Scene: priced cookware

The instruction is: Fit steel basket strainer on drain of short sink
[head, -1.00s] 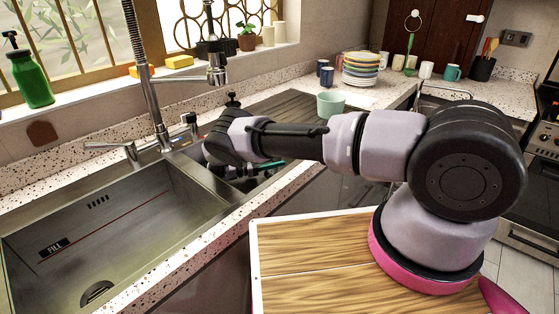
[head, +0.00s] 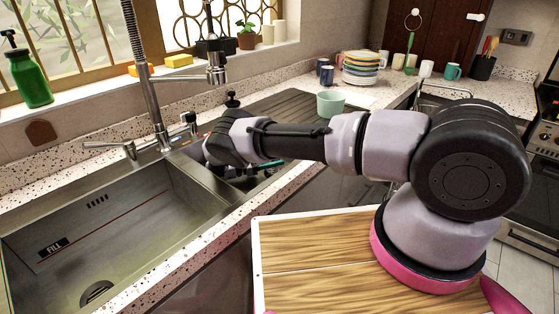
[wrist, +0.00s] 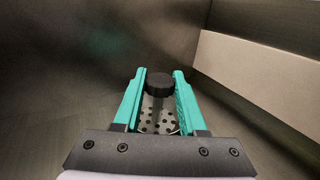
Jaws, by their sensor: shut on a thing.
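The steel basket strainer shows in the wrist view as a black knob (wrist: 159,85) above a perforated steel basket (wrist: 158,122). My gripper (wrist: 159,75) has its two teal fingers shut on it, one on each side. In the head view my wrist and hand hang over the short sink (head: 262,184), behind the large sink's divider, and hide much of it. The strainer is not visible there. The short sink's drain is hidden, so I cannot tell whether the basket touches it. Steel walls surround the gripper in the wrist view.
The large sink (head: 140,222), with a FILL label and its own drain (head: 97,292), lies to the left. A tall spring faucet (head: 150,85) stands behind the sinks.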

